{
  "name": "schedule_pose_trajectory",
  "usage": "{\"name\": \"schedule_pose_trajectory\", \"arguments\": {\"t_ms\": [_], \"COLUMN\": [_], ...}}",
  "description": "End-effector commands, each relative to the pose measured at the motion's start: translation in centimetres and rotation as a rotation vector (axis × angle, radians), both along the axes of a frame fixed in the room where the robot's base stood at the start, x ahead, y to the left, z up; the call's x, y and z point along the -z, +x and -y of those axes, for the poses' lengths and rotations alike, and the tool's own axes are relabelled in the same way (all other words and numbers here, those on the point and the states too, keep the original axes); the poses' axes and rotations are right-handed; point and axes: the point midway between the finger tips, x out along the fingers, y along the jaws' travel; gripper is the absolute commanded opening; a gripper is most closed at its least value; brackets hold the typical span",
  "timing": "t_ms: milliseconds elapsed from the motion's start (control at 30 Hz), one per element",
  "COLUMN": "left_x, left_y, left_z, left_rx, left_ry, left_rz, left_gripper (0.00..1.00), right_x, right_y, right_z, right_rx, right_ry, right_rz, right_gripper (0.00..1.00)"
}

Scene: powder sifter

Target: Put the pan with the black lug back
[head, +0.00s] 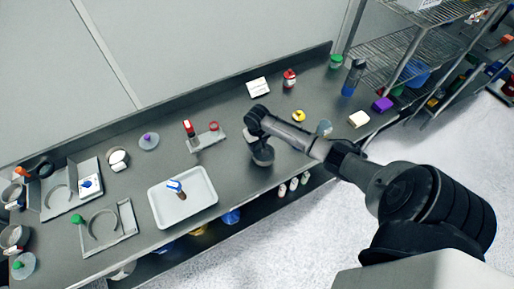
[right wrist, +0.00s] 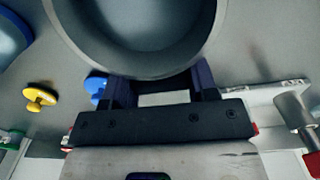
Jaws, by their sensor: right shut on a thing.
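My right gripper (head: 260,137) is over the middle of the bench and is shut on a round grey metal pan (head: 263,156). In the right wrist view the pan (right wrist: 142,70) fills the top, just beyond the two dark fingers (right wrist: 160,92). The lug is hidden between the fingers, so I cannot tell its colour. I cannot tell whether the pan touches the bench. Two ring-shaped holders stand on the left of the bench, one at the back (head: 60,199) and one at the front (head: 104,226). My left gripper is not in view.
A white tray (head: 160,212) holding a blue-handled tool lies left of the gripper. Behind it are a stand with red parts (head: 206,139) and a purple-knobbed disc (head: 148,141). Several round vessels crowd the far left.

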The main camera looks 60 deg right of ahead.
Motion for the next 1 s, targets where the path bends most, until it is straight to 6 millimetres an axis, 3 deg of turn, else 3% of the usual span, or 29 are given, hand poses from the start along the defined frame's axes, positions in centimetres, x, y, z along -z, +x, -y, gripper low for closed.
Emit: {"name": "schedule_pose_trajectory", "arguments": {"t_ms": [300, 800, 833, 1000], "left_x": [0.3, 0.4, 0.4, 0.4], "left_y": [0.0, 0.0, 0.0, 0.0], "left_z": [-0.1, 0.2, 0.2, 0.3], "left_rx": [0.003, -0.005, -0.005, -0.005], "left_ry": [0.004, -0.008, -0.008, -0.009], "left_rz": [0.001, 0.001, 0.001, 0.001], "left_gripper": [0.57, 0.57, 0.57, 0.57], "right_x": [3.5, 4.2, 4.1, 4.1], "right_y": [-0.1, -0.1, -0.1, -0.1], "right_z": [0.0, -0.1, 0.0, -0.1], "right_rx": [0.001, 0.000, 0.000, 0.000], "right_ry": [0.001, 0.001, 0.001, 0.001], "right_rz": [-0.002, -0.001, -0.001, -0.001], "right_gripper": [0.27, 0.27, 0.56, 0.72]}}
